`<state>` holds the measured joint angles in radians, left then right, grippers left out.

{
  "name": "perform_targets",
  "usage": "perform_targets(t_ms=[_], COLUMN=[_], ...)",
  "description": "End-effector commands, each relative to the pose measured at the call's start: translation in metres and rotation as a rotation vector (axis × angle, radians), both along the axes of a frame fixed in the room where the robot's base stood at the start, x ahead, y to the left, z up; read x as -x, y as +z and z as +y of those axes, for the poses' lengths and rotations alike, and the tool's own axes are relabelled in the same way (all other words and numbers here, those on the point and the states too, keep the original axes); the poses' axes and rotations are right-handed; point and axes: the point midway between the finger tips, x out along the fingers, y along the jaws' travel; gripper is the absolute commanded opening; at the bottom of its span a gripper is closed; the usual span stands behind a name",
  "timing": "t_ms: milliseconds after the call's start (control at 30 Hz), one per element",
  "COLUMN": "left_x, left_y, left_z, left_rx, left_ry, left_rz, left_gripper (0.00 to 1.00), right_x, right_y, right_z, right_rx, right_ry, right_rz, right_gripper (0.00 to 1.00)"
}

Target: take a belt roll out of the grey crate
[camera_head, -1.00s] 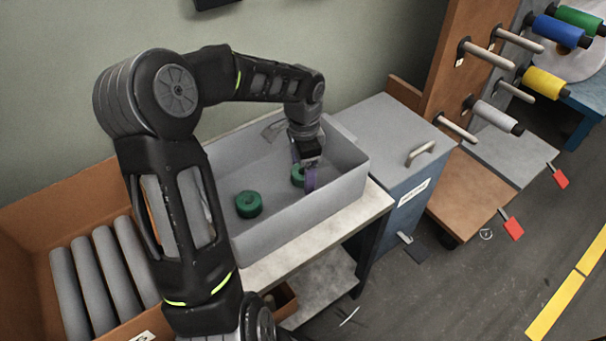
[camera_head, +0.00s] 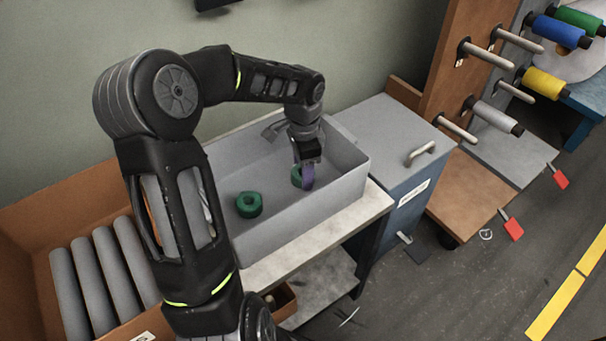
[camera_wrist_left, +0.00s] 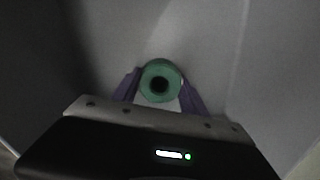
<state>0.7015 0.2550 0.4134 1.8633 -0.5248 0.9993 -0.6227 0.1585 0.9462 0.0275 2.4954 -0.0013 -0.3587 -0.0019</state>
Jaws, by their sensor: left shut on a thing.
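The grey crate (camera_head: 262,237) stands on a pale-topped table, with my left arm reaching over it. One green belt roll (camera_head: 249,204) lies on the crate floor toward the left. A second green belt roll (camera_head: 296,176) is between the purple fingers of my left gripper (camera_head: 302,178), inside the crate toward its right end. In the left wrist view the held roll (camera_wrist_left: 160,82) shows its dark centre hole, with a purple finger on each side. My left gripper is shut on this roll. I cannot tell whether the roll touches the crate floor. My right gripper is not in view.
An orange bin (camera_head: 22,215) with several grey rolls stands at the left. A blue-grey cabinet (camera_head: 385,125) with a handle stands right of the crate. A brown rack with pegs and coloured spools (camera_head: 545,83) is further right. Open floor lies at the lower right.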

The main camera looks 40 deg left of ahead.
Motion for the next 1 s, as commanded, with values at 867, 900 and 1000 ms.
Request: perform_targets(t_ms=[867,900,1000], left_x=[0.000,0.000,0.000], left_y=[0.099,0.100,0.101], left_z=[0.000,0.000,0.000], left_rx=[0.000,0.001,0.001], left_ry=[0.000,0.000,0.000], left_rz=[-0.001,-0.001,-0.001], left_gripper=[0.10,0.10,0.10], right_x=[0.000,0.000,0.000], right_y=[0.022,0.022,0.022], right_z=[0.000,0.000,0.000], right_rx=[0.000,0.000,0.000], right_ry=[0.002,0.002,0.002], right_rz=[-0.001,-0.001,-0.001], right_gripper=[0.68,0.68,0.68])
